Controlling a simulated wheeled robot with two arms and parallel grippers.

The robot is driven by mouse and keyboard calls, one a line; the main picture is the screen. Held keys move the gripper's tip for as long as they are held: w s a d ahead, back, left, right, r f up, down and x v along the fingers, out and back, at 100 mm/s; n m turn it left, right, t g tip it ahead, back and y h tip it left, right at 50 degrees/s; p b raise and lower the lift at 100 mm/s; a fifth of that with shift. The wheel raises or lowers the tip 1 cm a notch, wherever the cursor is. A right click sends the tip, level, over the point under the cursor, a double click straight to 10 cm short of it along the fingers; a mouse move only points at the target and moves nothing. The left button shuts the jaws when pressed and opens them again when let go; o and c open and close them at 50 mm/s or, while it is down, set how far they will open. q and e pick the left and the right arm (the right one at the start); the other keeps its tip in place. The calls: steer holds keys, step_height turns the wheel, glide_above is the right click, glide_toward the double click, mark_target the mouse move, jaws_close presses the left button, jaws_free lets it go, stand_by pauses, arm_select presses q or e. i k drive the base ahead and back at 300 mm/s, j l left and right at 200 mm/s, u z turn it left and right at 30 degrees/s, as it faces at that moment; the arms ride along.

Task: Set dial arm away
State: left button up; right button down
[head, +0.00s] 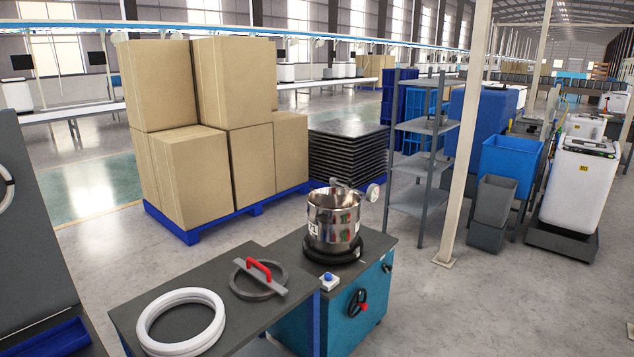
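A round white-faced dial (373,192) sits at the right end of a short grey metal arm (348,188). The arm reaches over the rim of a shiny metal pot (333,222). Whether the arm touches the pot cannot be told. The pot stands upright on a black round base on top of a teal cabinet (345,310) with a dark top. Neither of my grippers is in view.
A dark bench (130,318) adjoins the cabinet. It holds white rings (145,330) and a grey ring with a red-handled bar (258,268). A blue button box (328,282) sits before the pot. Boxes (190,180) on a pallet stand behind; a pole (466,150) rises right.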

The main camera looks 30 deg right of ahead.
mark_target(372, 192)
steer(key=i+l, duration=0.2)
steer(key=i+l+u, duration=0.1)
steer(key=l, duration=0.35)
steer(key=i+l, duration=0.25)
steer(key=i+l+u, duration=0.1)
steer(key=l, duration=0.3)
steer(key=i+l, duration=0.2)
steer(key=l, duration=0.15)
steer(key=i+l+u, duration=0.1)
steer(key=l, duration=0.25)
steer(key=i+l, duration=0.4)
steer(key=l, duration=0.3)
steer(key=u, duration=0.05)
